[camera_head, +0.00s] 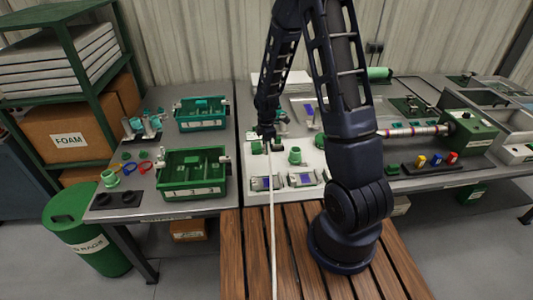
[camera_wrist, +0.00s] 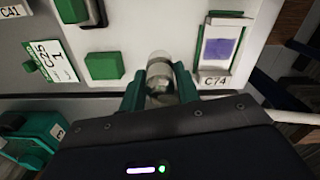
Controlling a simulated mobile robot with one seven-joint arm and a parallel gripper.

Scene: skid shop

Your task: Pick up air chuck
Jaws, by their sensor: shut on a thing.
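My gripper (camera_head: 266,133) is over the back left part of the white board on the table. In the wrist view its two green fingers (camera_wrist: 160,88) are closed on a small, pale, shiny cylinder with a rounded end, which I take as the air chuck (camera_wrist: 159,68). The fingers hide part of its sides and lower end. In the head view the gripper covers it. I cannot tell whether it still touches the white board (camera_wrist: 130,42).
A green block (camera_wrist: 103,66) and a framed card (camera_wrist: 218,45) are close to the fingers. A green cup (camera_head: 295,156) stands on the board. Green bins (camera_head: 191,190) are to the left. A pale cable or rod (camera_head: 272,215) runs down from the gripper area.

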